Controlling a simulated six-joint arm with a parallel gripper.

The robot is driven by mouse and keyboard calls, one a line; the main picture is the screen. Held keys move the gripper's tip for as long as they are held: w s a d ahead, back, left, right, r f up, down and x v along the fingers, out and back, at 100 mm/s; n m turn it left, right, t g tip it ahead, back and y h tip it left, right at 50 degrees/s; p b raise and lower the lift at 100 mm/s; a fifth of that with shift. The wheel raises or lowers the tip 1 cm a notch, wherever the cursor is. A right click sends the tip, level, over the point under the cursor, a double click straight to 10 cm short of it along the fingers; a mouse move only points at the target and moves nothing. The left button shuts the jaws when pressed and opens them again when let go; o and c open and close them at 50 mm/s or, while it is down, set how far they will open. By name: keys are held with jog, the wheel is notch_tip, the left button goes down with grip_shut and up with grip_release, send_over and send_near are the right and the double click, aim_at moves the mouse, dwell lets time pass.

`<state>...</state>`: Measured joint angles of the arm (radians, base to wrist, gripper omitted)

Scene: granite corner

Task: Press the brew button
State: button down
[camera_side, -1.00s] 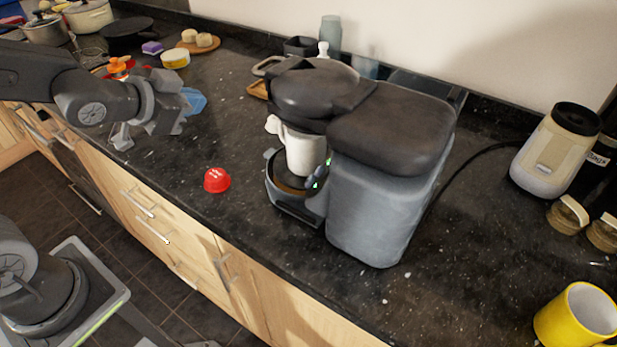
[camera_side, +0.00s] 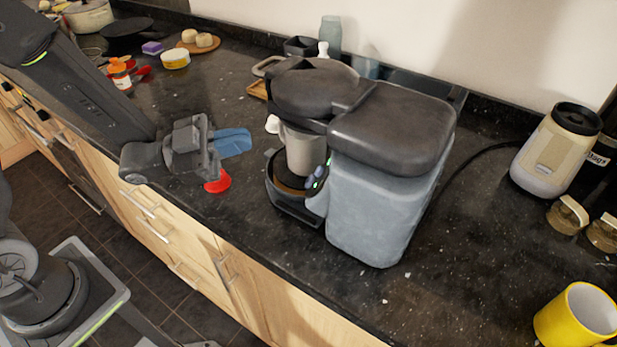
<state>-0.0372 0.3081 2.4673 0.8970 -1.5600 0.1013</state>
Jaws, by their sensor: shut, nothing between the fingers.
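The coffee machine (camera_side: 375,215) stands on the dark granite counter, with a black lid and a grey body. A pale mug (camera_side: 302,153) stands on its drip tray under the brew head. A small control panel with a green light (camera_side: 317,183) sits on the machine's front beside the mug; I cannot make out which control is the brew button. My gripper (camera_side: 246,141) is shut and empty, its blue fingers pointing right towards the machine, left of the mug and apart from it. A red capsule (camera_side: 218,182) lies on the counter, partly hidden behind my gripper.
A wooden board (camera_side: 258,89) and a dark box (camera_side: 300,47) stand behind the machine. A cream appliance (camera_side: 556,150), jars (camera_side: 567,214) and a yellow mug (camera_side: 577,315) are at the right. Bare counter lies between my gripper and the machine.

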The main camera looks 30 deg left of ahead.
dwell(0.4)
jog(key=w+d+f, duration=0.2)
jog(key=d+f, duration=0.2)
jog(key=d, duration=0.3)
jog(key=shift+w+d+f, duration=0.15)
jog(key=shift+w, duration=0.1)
jog(key=shift+d, duration=0.1)
dwell(2.0)
jog(key=shift+w+d+f, duration=0.15)
jog(key=shift+d+f, duration=0.05)
jog(key=shift+d, duration=0.05)
jog(key=shift+w+d+f, duration=0.1)
jog(key=shift+d+f, duration=0.1)
jog(key=shift+d, duration=0.1)
dwell(0.7)
jog(key=shift+s+a+r, duration=0.25)
jog(key=shift+a+r, duration=0.15)
jog(key=shift+a, duration=0.3)
jog(key=shift+s+a+r, duration=0.25)
jog(key=shift+a+r, duration=0.15)
jog(key=shift+a, duration=0.3)
jog(key=shift+s+a+r, duration=0.25)
jog(key=shift+a+r, duration=0.2)
jog(key=shift+a, duration=0.2)
jog(key=shift+s+a+r, duration=0.25)
jog(key=shift+a+r, duration=0.15)
jog(key=shift+a, duration=0.3)
